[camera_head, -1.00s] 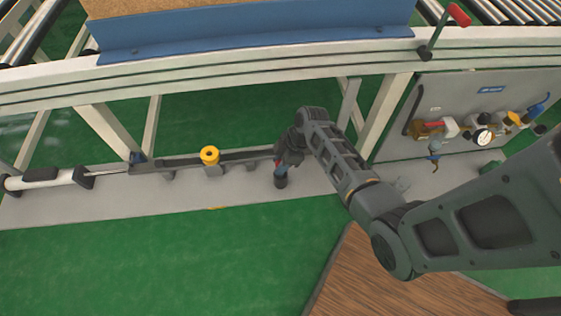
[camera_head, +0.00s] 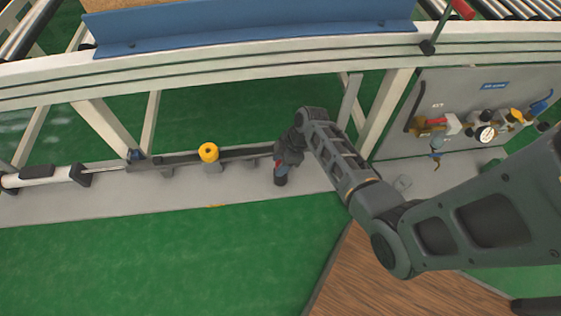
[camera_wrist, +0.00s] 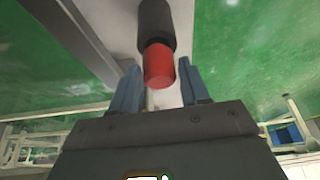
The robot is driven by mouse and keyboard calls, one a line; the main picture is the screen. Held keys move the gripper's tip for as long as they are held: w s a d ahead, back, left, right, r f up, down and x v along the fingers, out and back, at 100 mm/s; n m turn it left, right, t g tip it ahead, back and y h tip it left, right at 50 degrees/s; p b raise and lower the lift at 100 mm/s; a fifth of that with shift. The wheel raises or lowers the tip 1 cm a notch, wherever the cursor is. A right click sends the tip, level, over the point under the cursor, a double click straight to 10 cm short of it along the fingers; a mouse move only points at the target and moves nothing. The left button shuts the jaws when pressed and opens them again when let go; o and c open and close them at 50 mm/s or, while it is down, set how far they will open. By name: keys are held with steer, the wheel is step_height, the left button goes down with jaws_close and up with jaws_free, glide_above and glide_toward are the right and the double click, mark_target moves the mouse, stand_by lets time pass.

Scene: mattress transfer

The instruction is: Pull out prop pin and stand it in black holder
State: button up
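The fingers look spread, with narrow gaps beside the red. The pin's lower part is hidden.
A yellow knob (camera_head: 208,152) stands on the dark rail left of my gripper. A white cylinder (camera_head: 40,176) lies at far left. The conveyor frame (camera_head: 220,70) runs behind. A valve panel (camera_head: 470,115) is at right. A wooden surface (camera_head: 385,275) is at lower right.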

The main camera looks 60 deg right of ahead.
steer(key=o, duration=0.3)
steer(key=p+v, duration=0.1)
steer(key=v, duration=0.6)
steer(key=shift+s+r+p, duration=0.2)
steer(key=shift+r+p, duration=0.1)
steer(key=shift+r, duration=0.05)
stand_by(0.4)
steer(key=s+a+r+m+t+h+p, duration=0.35)
steer(key=s+a+r+h, duration=0.2)
steer(key=s+a, duration=0.55)
steer(key=s+a+r+m+t+y, duration=0.1)
steer(key=s+a+r+t, duration=0.1)
steer(key=r, duration=0.8)
steer(key=s+a+r+m+t+p, duration=0.1)
steer(key=s+a+r+t, duration=0.2)
steer(key=r, duration=0.7)
steer(key=s+a+r+m+t+y+p, duration=0.1)
steer(key=s+a+r+m+t, duration=0.1)
steer(key=r, duration=0.8)
steer(key=shift+s+a+r+t+y, duration=0.15)
steer(key=shift+s+a+t+y, duration=0.1)
steer(key=shift+s+a, duration=0.5)
steer(key=shift+s+a+r+t+y, duration=0.1)
steer(key=shift+s+a+t, duration=0.1)
steer(key=shift+s+a, duration=0.55)
